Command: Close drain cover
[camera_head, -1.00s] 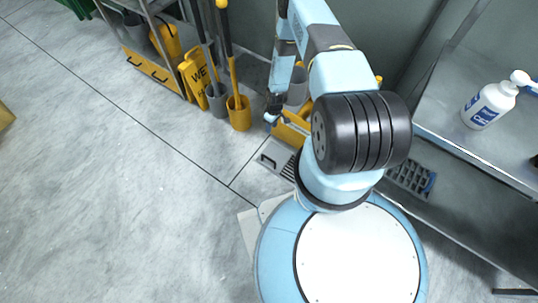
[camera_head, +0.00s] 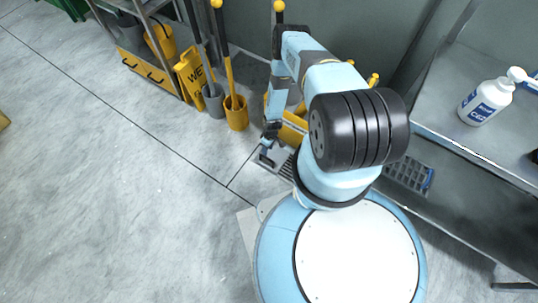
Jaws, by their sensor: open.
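A grey drain cover (camera_head: 284,168) with dark slots shows on the floor just left of my arm's base. My arm hides its right part, so I cannot tell how far it stands open. My gripper (camera_head: 267,147) is small in this view and points down over the cover's upper left end. It is open, with nothing visible between its fingers. I cannot tell whether the fingers touch the cover.
A yellow bucket (camera_head: 237,117), a grey bucket (camera_head: 213,108) and a yellow wet-floor sign (camera_head: 188,76) stand behind, to the left. A metal table (camera_head: 437,109) with a white bottle (camera_head: 486,101) is at right. A slotted grate (camera_head: 408,172) lies below it.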

